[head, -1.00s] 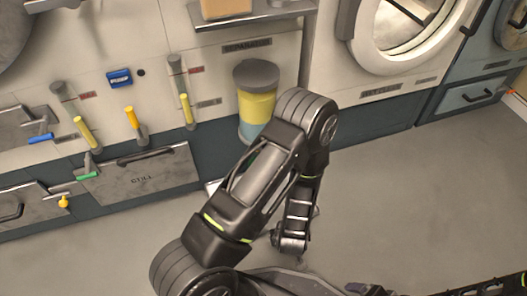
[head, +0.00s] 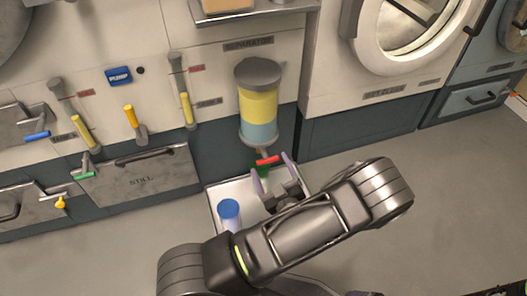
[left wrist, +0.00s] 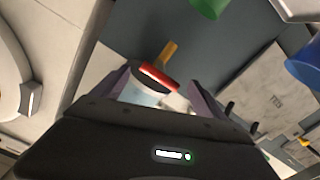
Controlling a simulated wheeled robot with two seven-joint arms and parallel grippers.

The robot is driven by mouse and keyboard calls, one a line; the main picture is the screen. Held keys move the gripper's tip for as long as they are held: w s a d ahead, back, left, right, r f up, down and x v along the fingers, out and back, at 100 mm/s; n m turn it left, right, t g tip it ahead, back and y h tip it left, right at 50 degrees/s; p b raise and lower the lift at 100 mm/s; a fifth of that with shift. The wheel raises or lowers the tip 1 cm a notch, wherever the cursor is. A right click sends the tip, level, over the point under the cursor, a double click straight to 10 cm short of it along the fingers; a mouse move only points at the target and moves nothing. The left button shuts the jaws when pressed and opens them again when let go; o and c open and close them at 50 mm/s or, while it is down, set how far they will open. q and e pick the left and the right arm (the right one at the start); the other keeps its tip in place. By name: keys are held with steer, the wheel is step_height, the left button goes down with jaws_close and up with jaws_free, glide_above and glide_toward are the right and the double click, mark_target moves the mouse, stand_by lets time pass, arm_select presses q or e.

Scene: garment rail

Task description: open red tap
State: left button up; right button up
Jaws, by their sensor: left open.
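The red tap (head: 268,161) is a short red handle under the separator cylinder (head: 258,105), which holds a yellow layer over a blue one. It also shows in the left wrist view (left wrist: 158,77), lying between my fingers. My left gripper (head: 272,178) is open just in front of and below the tap, a finger to either side. I cannot tell whether either finger touches the handle. My right gripper is not in view.
A white tray (head: 215,206) below the separator holds a blue-topped container (head: 229,213). Several yellow-handled levers and a drawer (head: 140,180) are to the left. Floor at right is clear.

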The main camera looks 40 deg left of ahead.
mark_target(263, 150)
arm_select(q)
steer(key=b+x, duration=0.2)
steer(key=x, duration=0.4)
steer(key=shift+f, duration=0.1)
steer(key=shift+w+a, duration=0.35)
steer(key=shift+a, duration=0.2)
jaws_close()
stand_by(0.4)
